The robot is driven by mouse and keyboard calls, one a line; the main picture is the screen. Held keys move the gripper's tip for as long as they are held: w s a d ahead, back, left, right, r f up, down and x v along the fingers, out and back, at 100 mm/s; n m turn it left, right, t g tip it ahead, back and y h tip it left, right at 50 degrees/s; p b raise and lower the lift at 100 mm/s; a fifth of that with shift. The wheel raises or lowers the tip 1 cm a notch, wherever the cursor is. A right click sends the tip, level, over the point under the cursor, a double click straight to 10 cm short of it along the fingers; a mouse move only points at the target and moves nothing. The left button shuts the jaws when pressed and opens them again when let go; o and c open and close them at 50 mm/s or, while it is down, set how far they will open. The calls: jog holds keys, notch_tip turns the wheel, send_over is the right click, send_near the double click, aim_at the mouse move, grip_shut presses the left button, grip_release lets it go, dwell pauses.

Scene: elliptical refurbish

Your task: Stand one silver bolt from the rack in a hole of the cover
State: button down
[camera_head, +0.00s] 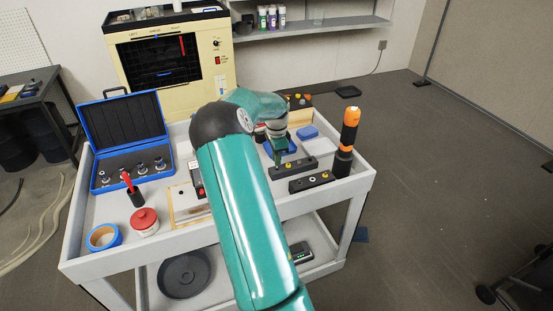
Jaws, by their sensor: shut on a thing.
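My gripper (281,149) points down over the right half of the cart top, behind the black blocks. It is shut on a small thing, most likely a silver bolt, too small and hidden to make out. A round blue piece (291,150), perhaps the cover, lies under and around my gripper, partly hidden by it; its holes cannot be told. Two black blocks, a rear one (280,172) and a front one (299,186), lie just in front of my gripper with small yellow and pale pieces in them. Either may be the rack; I cannot tell.
An orange and black driver (349,130) stands upright at the cart's right. A blue pad (307,132) lies behind. At left are an open blue case (122,130), a red-lidded jar (144,220) and a blue tape roll (103,237). My arm hides the cart's middle.

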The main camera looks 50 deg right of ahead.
jog(key=shift+r, duration=0.3)
jog(key=shift+r, duration=1.95)
jog(key=shift+s, duration=0.1)
